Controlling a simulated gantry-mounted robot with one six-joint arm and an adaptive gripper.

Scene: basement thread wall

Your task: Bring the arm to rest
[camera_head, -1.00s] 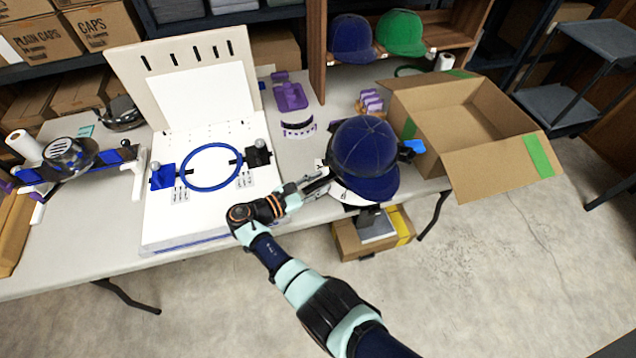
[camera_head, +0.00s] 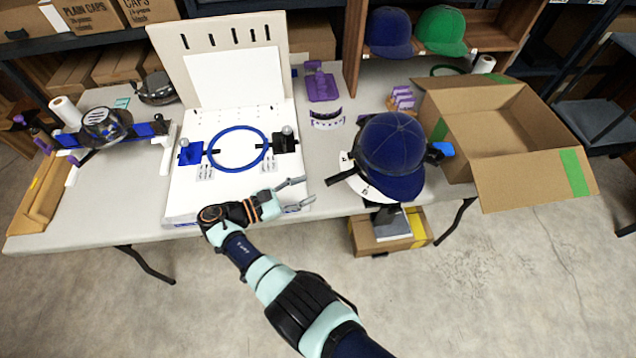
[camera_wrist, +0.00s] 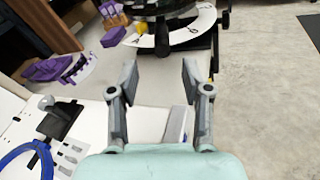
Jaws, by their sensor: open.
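My gripper (camera_head: 301,193) is open and empty in the head view.
A blue ring (camera_head: 238,149) lies on the board. An open carton (camera_head: 480,125) stands right of the cap. A purple piece (camera_head: 321,86) lies farther back. A small box (camera_head: 385,237) is below the table edge. The floor in front is clear.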

